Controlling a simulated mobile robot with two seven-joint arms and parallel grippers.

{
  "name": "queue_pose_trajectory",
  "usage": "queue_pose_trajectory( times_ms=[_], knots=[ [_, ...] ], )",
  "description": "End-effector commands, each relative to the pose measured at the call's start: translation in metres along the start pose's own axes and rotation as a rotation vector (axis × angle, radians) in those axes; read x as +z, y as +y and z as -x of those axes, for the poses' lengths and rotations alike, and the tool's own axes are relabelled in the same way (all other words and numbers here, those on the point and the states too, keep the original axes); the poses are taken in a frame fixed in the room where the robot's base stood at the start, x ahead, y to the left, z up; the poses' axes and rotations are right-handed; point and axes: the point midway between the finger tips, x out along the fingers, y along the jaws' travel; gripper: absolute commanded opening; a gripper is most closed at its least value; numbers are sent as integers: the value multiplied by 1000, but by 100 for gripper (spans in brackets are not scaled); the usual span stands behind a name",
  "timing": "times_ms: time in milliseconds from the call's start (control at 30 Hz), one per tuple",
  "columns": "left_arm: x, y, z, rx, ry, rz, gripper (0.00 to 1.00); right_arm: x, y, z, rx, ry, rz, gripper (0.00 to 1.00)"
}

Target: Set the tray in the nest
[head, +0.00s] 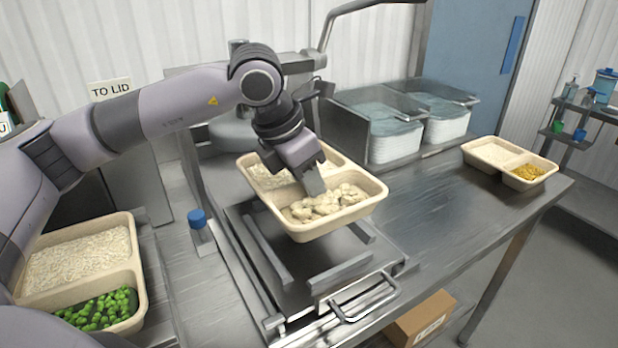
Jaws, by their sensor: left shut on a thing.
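The beige two-compartment tray (335,226) has rice in its back-left compartment and pale chunks in its front-right one. My left gripper (314,184) reaches down from above and is shut on the tray near the divider between the compartments. The tray is over the nest (343,271), a metal frame with raised bars on the machine. The bars show in front and to the left of the tray, and the tray appears raised above them. The tray hides the back part of the nest. My right gripper is not in view.
Another tray (140,290) with rice and green vegetables is at the lower left. A third tray (492,162) is at the table's right end. Bins of clear lids (395,150) stand behind. A blue-capped piece (197,218) stands left of the nest.

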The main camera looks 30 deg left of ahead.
Motion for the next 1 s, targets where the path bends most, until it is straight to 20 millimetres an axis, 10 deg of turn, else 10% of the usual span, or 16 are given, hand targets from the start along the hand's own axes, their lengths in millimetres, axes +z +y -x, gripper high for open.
queue_pose_trajectory(
  times_ms=[1000],
  knots=[
    [-26,-1,-63,0,-3,-1,0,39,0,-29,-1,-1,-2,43]
  ],
)
